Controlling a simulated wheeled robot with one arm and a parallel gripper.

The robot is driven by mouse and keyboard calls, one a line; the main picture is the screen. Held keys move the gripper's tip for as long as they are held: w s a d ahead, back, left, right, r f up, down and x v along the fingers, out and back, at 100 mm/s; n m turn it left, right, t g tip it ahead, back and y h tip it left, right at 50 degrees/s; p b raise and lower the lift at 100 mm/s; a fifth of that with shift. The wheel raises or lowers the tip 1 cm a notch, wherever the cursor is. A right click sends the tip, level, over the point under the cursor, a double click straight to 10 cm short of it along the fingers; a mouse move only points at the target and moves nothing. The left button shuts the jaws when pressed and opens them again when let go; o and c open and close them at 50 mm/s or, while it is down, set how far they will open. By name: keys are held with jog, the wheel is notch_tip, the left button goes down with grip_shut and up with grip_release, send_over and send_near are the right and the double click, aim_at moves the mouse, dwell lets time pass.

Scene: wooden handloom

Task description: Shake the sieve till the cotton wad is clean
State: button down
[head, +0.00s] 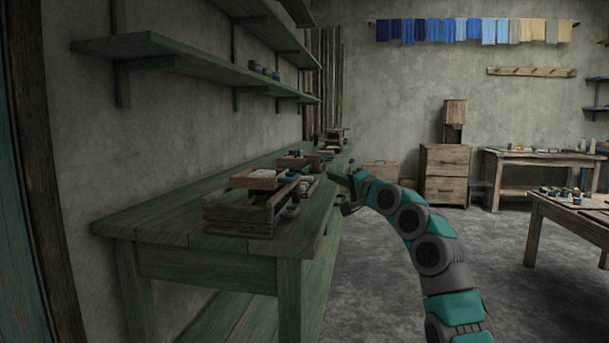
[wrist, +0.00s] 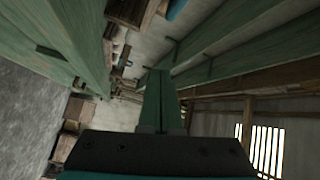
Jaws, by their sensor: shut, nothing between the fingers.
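My gripper (wrist: 161,78) shows in the wrist view with its two green fingers pressed together and nothing between them. In the head view my gripper (head: 346,190) is at the right edge of the green bench, beside the items on it. A wooden tray (head: 238,219) stands near the bench's front end, with a pale flat-topped piece (head: 258,178) in or on it. I cannot tell whether this is the sieve. I cannot make out a cotton wad in either view.
The green bench (head: 165,223) runs along the left wall, with small boxes (head: 300,160) farther back and green shelves (head: 190,75) above. A wooden cabinet (head: 446,170) and tables (head: 535,165) stand at the right. Open floor lies between.

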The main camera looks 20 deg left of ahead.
jog(key=w+a+p, duration=0.2)
jog(key=a+p, duration=0.1)
jog(key=a, duration=0.6)
jog(key=shift+y, duration=0.3)
dwell(1.1)
dwell(0.5)
